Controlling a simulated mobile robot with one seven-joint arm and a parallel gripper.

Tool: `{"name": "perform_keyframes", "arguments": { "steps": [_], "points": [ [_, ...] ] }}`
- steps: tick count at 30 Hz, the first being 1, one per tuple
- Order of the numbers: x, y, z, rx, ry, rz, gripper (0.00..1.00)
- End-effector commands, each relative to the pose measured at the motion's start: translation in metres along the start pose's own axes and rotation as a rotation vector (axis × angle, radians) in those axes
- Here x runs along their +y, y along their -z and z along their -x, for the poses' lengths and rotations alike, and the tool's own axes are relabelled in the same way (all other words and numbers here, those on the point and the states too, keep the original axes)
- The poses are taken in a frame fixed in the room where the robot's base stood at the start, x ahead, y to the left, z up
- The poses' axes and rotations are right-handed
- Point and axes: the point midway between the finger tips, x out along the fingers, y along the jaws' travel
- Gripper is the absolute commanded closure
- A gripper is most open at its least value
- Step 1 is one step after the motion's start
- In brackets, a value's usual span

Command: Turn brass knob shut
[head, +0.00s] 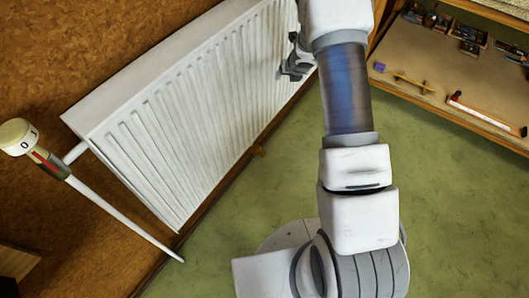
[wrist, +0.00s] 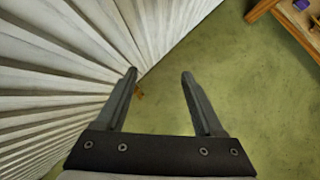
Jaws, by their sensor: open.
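My gripper (head: 287,71) is beside the radiator's far end in the head view, partly hidden by my arm. In the wrist view my gripper (wrist: 159,73) has its two fingers wide apart, with only green floor clearly between them. It touches no knob that I can see.
The white ribbed radiator (head: 190,105) stands along the cork wall. A white numbered valve head (head: 17,137) sits at its left end on a pipe. A wooden shelf (head: 450,75) with small items is at right. Green floor (head: 440,200) is clear between.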

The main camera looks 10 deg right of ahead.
Motion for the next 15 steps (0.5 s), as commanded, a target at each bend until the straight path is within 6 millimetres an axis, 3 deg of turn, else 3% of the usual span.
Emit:
{"name": "perform_keyframes", "arguments": {
  "steps": [1,6,12,15],
  "points": [
    [0.0,0.031,-0.037,0.039,-0.03,0.101,0.3],
    [0.007,0.112,-0.112,0.139,-0.165,0.438,0.3],
    [0.012,0.186,-0.159,0.21,-0.306,0.699,0.3],
    [0.013,0.203,-0.168,0.224,-0.342,0.758,0.3]
  ]
}}
